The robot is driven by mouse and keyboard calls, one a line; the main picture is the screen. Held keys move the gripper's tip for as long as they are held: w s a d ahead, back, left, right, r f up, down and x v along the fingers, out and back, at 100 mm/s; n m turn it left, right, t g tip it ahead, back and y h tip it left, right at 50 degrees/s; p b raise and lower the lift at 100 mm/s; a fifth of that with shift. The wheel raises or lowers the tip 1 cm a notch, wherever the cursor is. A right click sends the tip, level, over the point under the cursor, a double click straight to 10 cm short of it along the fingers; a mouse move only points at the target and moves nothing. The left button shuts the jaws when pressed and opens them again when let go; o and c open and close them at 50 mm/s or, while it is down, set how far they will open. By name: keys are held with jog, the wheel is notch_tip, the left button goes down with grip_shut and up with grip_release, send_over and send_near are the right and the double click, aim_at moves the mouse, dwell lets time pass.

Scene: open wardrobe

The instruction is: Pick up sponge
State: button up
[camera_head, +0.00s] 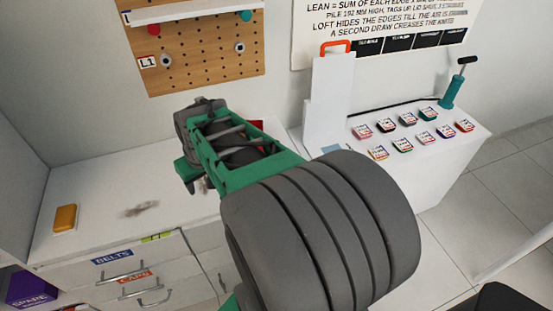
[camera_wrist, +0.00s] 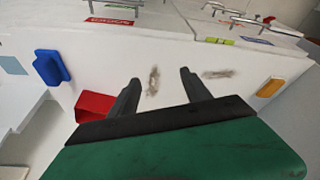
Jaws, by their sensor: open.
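The likely sponge is a yellow-orange block (camera_head: 65,218) lying on the left end of the white counter. In the wrist view it shows at the right edge (camera_wrist: 270,88). My gripper (camera_wrist: 160,78) is open and empty, with its two dark fingers over the counter, apart from the block and to one side of it. A dark smudge (camera_wrist: 152,80) shows between the fingertips. In the head view my arm covers the middle of the counter, and my fingers are mostly hidden.
Another smudge (camera_wrist: 218,74) marks the counter. A blue block (camera_wrist: 50,67) and a red open box (camera_wrist: 95,106) are on the other side. Drawers with handles (camera_head: 122,278) are below the counter. A pegboard (camera_head: 200,50) hangs behind. Several labelled tins and a teal pump (camera_head: 450,92) stand right.

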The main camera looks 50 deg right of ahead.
jog(key=s+d+f+m+p, duration=0.1)
jog(key=s+d, duration=0.1)
jog(key=d, duration=0.7)
jog(key=s+d+f+m+h+p, duration=0.1)
jog(key=s+d+f, duration=0.1)
jog(key=d, duration=0.7)
jog(key=s+d+f+m+p, duration=0.2)
jog(key=d, duration=0.7)
jog(key=shift+s+d+f, duration=0.1)
jog(key=shift+s, duration=0.1)
jog(key=x, duration=0.2)
jog(key=p+x, duration=0.1)
jog(key=x, duration=0.2)
jog(key=s+p+x, duration=0.1)
jog(key=x, duration=0.1)
jog(key=shift+w+d+f, duration=0.15)
jog(key=shift+d+f, duration=0.1)
jog(key=shift+f, duration=0.2)
grip_shut()
